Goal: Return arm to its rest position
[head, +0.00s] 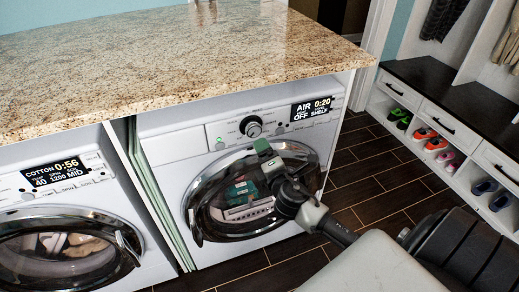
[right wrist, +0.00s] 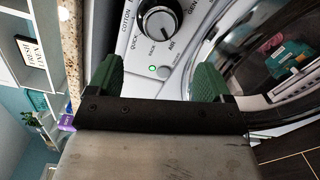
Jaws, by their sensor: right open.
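My right arm reaches in from the lower right in the head view. Its gripper (head: 267,157) is in front of the right-hand machine (head: 165,123), near the top of its round door (head: 205,190). In the right wrist view the green fingers of this gripper (right wrist: 156,80) are spread apart, with nothing between them. Beyond them are the control panel, a round dial (right wrist: 159,22) and a small button lit green (right wrist: 152,68). The door looks shut; teal and red shapes show in its glass. My left gripper is not in view.
A granite counter (head: 160,60) covers both machines. The left machine (head: 60,195) displays 0:56; the right one displays 0:20. A shoe bench (head: 440,115) with several shoes stands at the right. Dark tiled floor (head: 365,170) is clear between bench and machines.

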